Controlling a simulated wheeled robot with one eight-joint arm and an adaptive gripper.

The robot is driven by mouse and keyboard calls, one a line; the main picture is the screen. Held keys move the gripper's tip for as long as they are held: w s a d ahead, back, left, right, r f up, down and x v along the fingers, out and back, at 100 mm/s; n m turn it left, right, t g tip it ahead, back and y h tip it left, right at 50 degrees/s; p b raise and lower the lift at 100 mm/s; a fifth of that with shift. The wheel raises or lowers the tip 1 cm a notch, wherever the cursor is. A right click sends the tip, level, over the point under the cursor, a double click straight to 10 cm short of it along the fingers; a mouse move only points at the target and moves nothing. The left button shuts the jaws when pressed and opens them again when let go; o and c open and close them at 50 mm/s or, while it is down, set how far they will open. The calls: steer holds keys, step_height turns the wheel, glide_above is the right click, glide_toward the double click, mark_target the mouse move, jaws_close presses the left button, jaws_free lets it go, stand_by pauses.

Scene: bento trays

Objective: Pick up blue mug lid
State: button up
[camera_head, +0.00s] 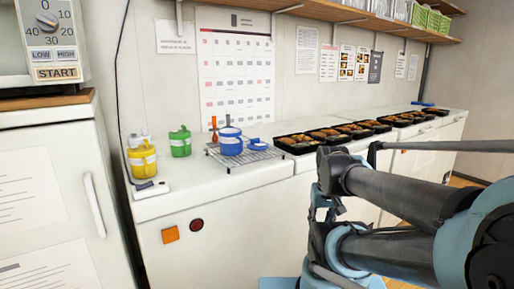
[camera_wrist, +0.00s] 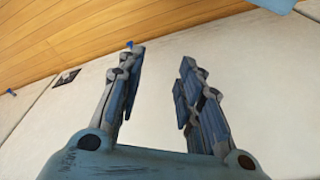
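The blue mug (camera_head: 231,145) with a white band stands upright on a wire rack (camera_head: 213,154) on the white counter, in the head view. A small flat blue piece (camera_head: 257,144), which looks like the blue mug lid, lies at the rack's right side, next to the mug. My gripper (camera_wrist: 160,68) is open and empty in the wrist view, over a plain white surface and wooden floor. In the head view my arm is at the right, in front of the counter, apart from the mug and lid. Neither shows in the wrist view.
Several filled bento trays (camera_head: 298,150) line the counter to the right. A shelf (camera_head: 345,14) runs above.

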steer(key=shift+o, duration=1)
steer(key=o, duration=1.4)
steer(key=r, duration=0.2)
steer(key=w+r, duration=0.1)
steer(key=shift+a+r+m, duration=0.25)
steer(key=shift+r+m, duration=0.05)
steer(key=shift+r, duration=0.1)
steer(key=w+a+r+m+g+y, duration=0.15)
steer(key=w+a+r+m, duration=0.3)
steer(key=w+r, duration=0.6)
steer(key=w+a+r+m+g+y, duration=0.1)
steer(key=w+a+r+m+g, duration=0.3)
steer(key=w+r, duration=0.65)
steer(key=w+a+r+m+t+y, duration=0.1)
steer(key=w+a+r+m, duration=0.1)
steer(key=w+a+r, duration=0.65)
glide_toward(256, 146)
step_height(256, 146, down, 3)
steer(key=shift+a+r, duration=0.15)
steer(key=shift+r, duration=0.1)
steer(key=x, duration=0.3)
steer(key=shift+a+f, duration=0.3)
steer(key=shift+a, duration=0.1)
steer(key=shift+s+a+f, duration=0.15)
steer(key=shift+a+f, duration=0.05)
steer(key=shift+f, duration=0.45)
